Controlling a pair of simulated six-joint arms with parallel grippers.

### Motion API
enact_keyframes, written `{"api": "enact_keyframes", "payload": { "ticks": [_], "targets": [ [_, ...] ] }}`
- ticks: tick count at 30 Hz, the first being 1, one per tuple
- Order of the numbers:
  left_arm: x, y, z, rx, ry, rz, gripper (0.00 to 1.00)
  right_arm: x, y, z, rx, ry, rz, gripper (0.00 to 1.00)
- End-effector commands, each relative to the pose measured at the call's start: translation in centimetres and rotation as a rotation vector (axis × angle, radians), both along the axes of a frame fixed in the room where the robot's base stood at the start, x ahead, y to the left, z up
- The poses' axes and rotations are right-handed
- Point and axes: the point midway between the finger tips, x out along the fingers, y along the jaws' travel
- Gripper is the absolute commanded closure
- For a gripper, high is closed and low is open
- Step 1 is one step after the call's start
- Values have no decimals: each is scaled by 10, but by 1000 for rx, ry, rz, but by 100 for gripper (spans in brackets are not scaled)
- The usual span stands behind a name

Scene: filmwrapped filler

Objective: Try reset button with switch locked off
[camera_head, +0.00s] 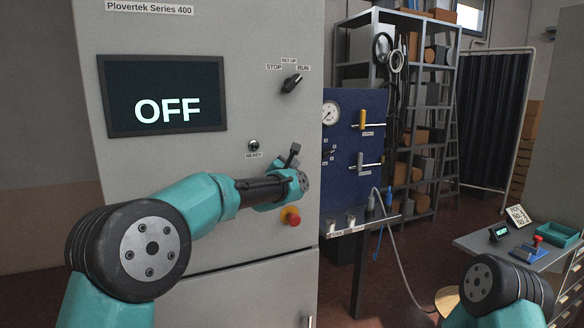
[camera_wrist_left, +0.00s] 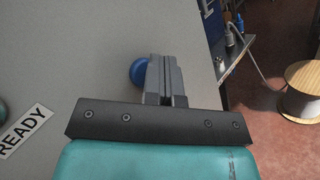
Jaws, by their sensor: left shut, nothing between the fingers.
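The grey cabinet (camera_head: 230,45) has a dark display (camera_head: 165,95) reading OFF. A black selector switch (camera_head: 291,84) sits among the labels STOP, SET UP and RUN, its handle slanting to the upper right. A small dark green lamp (camera_head: 253,146) is above the READY label. My left gripper (camera_head: 293,156) is in front of the cabinet, right of that lamp. In the left wrist view its fingers (camera_wrist_left: 165,65) are shut and empty, beside a round blue button (camera_wrist_left: 139,72) they partly cover. Whether they touch it, I cannot tell. The head view hides this button.
To the right are a blue gauge panel (camera_head: 352,145), a small shelf (camera_head: 362,226), a hanging hose (camera_head: 397,265) and a grey bench (camera_head: 490,243) with small items.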

Motion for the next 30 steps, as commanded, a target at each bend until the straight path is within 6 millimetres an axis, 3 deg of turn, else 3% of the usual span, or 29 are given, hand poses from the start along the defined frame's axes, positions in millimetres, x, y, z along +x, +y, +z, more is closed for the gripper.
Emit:
{"api": "enact_keyframes", "payload": {
  "ticks": [30],
  "targets": [
    [-23,-10,0,0,-1,1,100,0,0,0,0,0,0,57]
  ]
}}
